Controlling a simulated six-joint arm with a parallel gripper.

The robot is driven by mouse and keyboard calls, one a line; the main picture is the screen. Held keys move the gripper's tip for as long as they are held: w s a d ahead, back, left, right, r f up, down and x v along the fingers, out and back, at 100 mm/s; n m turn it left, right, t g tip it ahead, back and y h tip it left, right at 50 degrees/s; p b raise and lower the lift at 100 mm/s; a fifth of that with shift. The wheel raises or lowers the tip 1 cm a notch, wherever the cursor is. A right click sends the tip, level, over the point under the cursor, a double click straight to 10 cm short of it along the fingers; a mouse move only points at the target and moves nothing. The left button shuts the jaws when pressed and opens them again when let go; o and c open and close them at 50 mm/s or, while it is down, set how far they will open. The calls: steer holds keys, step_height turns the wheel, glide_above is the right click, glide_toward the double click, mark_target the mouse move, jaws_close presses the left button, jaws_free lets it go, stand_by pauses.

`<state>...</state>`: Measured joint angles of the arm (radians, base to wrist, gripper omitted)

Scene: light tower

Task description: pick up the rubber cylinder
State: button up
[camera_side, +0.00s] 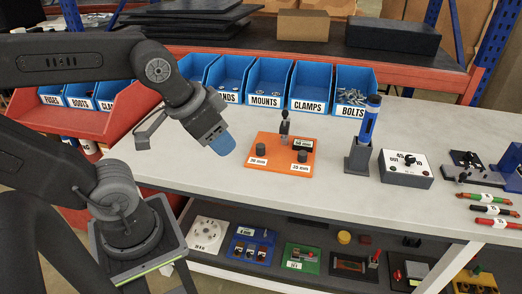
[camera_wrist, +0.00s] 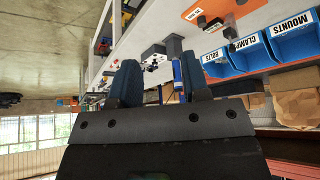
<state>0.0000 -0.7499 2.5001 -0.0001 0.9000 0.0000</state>
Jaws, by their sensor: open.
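An orange board (camera_side: 279,166) lies on the grey bench. Two short black cylinders stand on it, one at the left (camera_side: 261,149) by a "30 mm" label and one at the right (camera_side: 302,157) by another label. A taller dark piece (camera_side: 285,122) stands at the back. I cannot tell by material which is the rubber cylinder. My gripper (camera_side: 222,147), with blue fingers, is left of the board, above the bench and apart from the cylinders. In the wrist view its fingers (camera_wrist: 160,80) are spread with nothing held between them. The orange board (camera_wrist: 215,8) shows there at the top.
Blue bins (camera_side: 310,85) line the back of the bench. Marker pens (camera_side: 489,210) lie at the far right. The bench in front of the board is clear.

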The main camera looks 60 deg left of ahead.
steer(key=o, duration=0.4)
steer(key=n+g+y, duration=0.4)
steer(key=n+g, duration=0.1)
steer(key=n, duration=1)
glide_above(260, 145)
steer(key=d, duration=0.6)
step_height(260, 145, down, 12)
steer(key=f, duration=0.1)
steer(key=shift+n, duration=0.4)
steer(key=x, duration=0.8)
steer(key=shift+s+a, duration=0.25)
steer(key=shift+a, duration=0.15)
steer(key=shift+y, duration=0.3)
steer(key=shift+x, duration=2.8)
